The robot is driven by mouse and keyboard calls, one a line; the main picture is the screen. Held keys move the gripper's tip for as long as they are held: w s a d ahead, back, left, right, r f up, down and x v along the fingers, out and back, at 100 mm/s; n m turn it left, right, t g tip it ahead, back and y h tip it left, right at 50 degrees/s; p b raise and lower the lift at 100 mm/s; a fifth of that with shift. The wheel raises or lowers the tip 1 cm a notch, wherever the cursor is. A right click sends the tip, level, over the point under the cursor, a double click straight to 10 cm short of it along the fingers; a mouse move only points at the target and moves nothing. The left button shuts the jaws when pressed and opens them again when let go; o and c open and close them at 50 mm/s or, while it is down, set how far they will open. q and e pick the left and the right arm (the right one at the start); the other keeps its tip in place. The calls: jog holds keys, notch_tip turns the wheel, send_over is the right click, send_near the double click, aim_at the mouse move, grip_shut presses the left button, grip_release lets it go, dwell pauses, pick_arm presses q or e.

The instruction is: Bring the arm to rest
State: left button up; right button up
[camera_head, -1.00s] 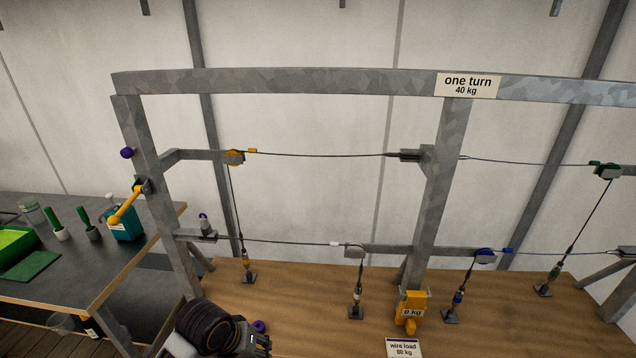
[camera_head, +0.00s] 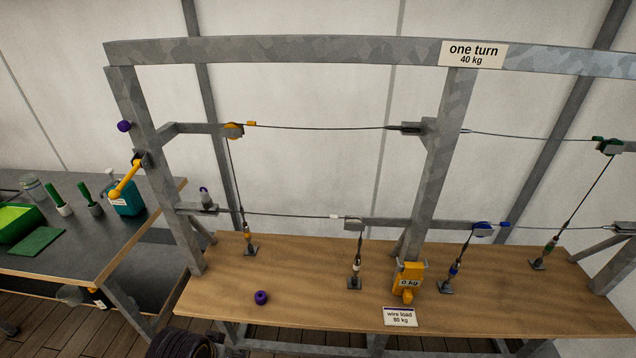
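One of my arms shows only as a dark rounded link (camera_head: 180,344) at the bottom edge, left of centre, below the front edge of the wooden bench (camera_head: 330,310). Its gripper is out of the picture. My other arm and gripper are not in view either. Nothing of mine touches the metal frame (camera_head: 290,50) or the things on the bench.
A purple ring (camera_head: 261,297) lies on the bench at the left. Wires run to turnbuckles. A dark side table (camera_head: 90,235) stands left.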

pick_arm(q)
jog(key=s+a+f+g+b, duration=0.1)
jog(key=s+f, duration=0.1)
jog(key=f, duration=1.6)
jog(key=s+f+b, duration=0.1)
jog(key=s+f, duration=0.1)
jog(key=f, duration=1.6)
jog(key=s+a+f+b, duration=0.1)
jog(key=s+a+f, duration=0.1)
jog(key=s+f, duration=0.8)
jog(key=s+a+f+g+b, duration=0.1)
jog(key=s+a+f, duration=0.1)
jog(key=s+f, duration=0.9)
jog(key=shift+s+m+g+y, duration=0.3)
jog(key=shift+s, duration=0.25)
